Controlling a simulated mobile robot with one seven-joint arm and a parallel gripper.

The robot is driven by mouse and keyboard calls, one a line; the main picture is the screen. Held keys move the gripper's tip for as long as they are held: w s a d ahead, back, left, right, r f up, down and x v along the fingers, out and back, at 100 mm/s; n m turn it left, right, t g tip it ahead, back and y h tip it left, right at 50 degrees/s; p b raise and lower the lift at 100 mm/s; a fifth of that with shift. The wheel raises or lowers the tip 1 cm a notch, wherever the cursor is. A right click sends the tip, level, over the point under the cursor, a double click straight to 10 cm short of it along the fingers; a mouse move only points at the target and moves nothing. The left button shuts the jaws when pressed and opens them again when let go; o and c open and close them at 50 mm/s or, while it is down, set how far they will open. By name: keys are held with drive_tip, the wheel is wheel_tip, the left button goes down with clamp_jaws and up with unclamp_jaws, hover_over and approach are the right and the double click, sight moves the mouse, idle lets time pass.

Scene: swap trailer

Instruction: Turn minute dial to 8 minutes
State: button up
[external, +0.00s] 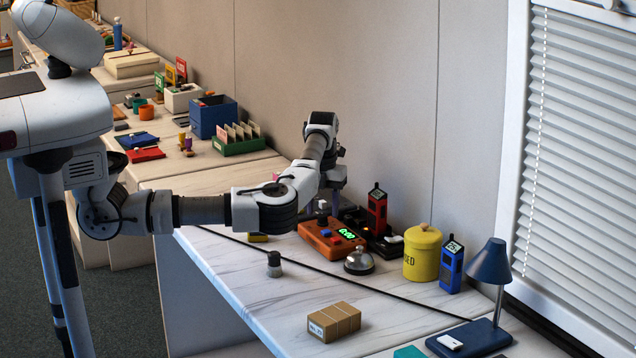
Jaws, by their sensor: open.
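An orange timer box (330,241) with a lit green display sits on the white marbled counter, near the wall. The display looks like it reads 0:00, though the digits are small. Small knobs and buttons show on its top, but I cannot tell which is the minute dial. My gripper (322,208) points down over the left rear part of the timer, beneath my bent wrist. Its fingers are small and partly hidden, and it is open. I cannot tell whether it touches a knob.
A red handheld device (377,210) stands in a dark base just right of the timer. A silver bell (359,262), a yellow canister (422,254) and a blue device (451,267) stand further right. A small dark-topped knob (274,264) and a cardboard box (334,322) are in front. A black cable crosses the counter.

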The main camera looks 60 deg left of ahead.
drive_tip(key=shift+f, duration=0.95)
drive_tip(key=c, duration=1)
